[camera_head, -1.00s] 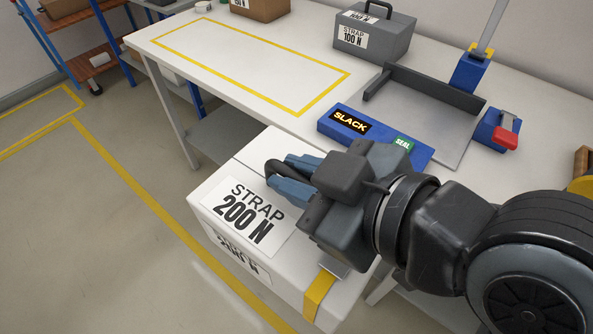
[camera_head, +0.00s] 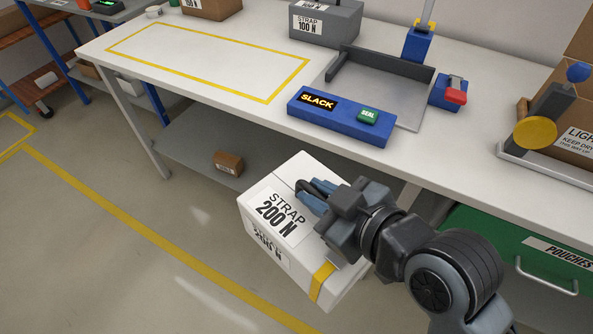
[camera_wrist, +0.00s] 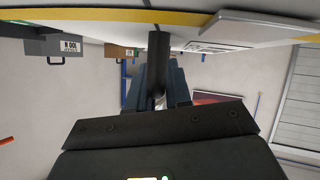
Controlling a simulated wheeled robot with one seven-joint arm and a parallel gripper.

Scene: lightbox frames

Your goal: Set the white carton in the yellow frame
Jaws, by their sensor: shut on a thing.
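The white carton (camera_head: 258,250) is labelled "STRAP 200 N" and has a yellow band and a dark handle on top. My gripper (camera_head: 312,195) is shut on that handle and holds the carton in front of the bench, off the bench top. In the wrist view, my gripper (camera_wrist: 157,85) has its fingers around the dark handle. The yellow frame (camera_head: 188,85) is a rectangle marked on the left part of the white bench top. It is empty. The carton is to the right of it and nearer to me.
A blue strapping unit reading "SLACK" (camera_head: 335,115) stands right of the frame. A grey case labelled "STRAP 100 N" (camera_head: 325,25) and a brown box (camera_head: 210,8) stand behind. The floor at left is clear.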

